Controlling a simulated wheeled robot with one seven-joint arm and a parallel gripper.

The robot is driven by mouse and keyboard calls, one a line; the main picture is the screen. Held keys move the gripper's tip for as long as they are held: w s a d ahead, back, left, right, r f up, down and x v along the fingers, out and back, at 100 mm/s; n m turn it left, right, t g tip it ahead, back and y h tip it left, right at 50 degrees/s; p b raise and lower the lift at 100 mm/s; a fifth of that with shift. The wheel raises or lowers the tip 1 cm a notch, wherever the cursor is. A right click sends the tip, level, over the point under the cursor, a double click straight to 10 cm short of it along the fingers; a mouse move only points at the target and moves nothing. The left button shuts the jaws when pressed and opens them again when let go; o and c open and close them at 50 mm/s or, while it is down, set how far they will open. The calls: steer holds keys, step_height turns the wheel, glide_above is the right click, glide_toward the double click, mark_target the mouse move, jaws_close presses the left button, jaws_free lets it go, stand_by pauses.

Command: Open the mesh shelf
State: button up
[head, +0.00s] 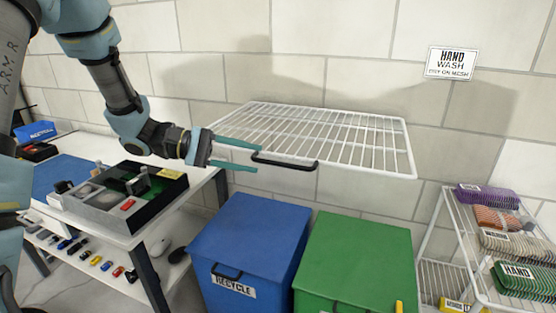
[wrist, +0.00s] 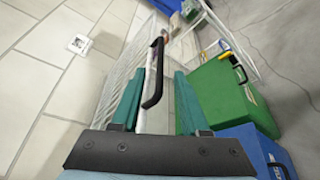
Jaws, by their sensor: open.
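The mesh shelf (head: 340,130) is a white wire rack standing out flat from the tiled wall in the head view. A black bar handle (head: 290,163) is on its front edge. In the wrist view the shelf (wrist: 121,62) runs up the left of centre, with the handle (wrist: 154,75) along its edge. My gripper (head: 257,158) is open, its teal fingers pointing right at the handle's left end. In the wrist view my gripper (wrist: 160,73) has one finger on each side of the handle, with visible gaps. I cannot tell whether either finger touches it.
A blue recycle bin (head: 245,235) and a green bin (head: 352,260) stand below the shelf. A worktable (head: 130,232) with a black and grey device (head: 125,195) is at left. A wire rack (head: 455,235) with several bundles is at right. A hand-wash sign (head: 451,63) is on the wall.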

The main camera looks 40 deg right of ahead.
mark_target(273, 163)
steer(key=p+x, duration=0.2)
steer(key=x, duration=0.5)
steer(key=shift+s+d, duration=0.1)
steer(key=shift+s, duration=0.05)
steer(key=shift+c, duration=0.2)
jaws_close()
stand_by(1.0)
